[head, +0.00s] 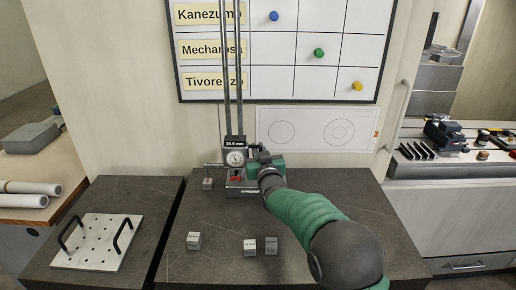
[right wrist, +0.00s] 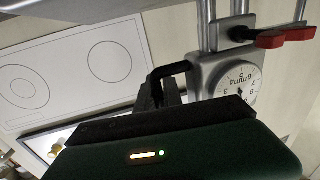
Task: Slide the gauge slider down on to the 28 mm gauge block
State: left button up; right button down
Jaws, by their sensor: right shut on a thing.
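The gauge slider (head: 236,157), a grey body with a round dial, rides low on two upright steel posts above a metal base (head: 242,188). A small dark readout above the dial seems to read 25.5 mm. A gauge block (head: 208,184) stands left of the base, below the slider's side arm; I cannot tell if they touch. My right gripper (head: 258,157) is at the slider's right side. In the right wrist view its fingers (right wrist: 165,88) are shut on the slider's black handle (right wrist: 172,70), with the dial (right wrist: 238,88) beside them. My left gripper is out of view.
Loose gauge blocks stand at the front of the dark table: one at left (head: 193,241), two near the middle (head: 249,247) (head: 271,245). A holed plate with black handles (head: 97,243) lies on the left table. A whiteboard (head: 285,48) hangs behind the posts.

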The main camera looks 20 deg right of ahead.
jog(key=shift+f, duration=0.35)
jog(key=c, duration=1.9)
grip_release()
jog(key=shift+o, duration=0.7)
jog(key=shift+s+r, duration=0.1)
jog(key=shift+r, duration=0.05)
jog(key=s+a+b, duration=0.1)
jog(key=s+b, duration=0.1)
jog(key=s, duration=1.4)
jog(key=shift+s+a, duration=0.2)
jog(key=shift+s, duration=0.2)
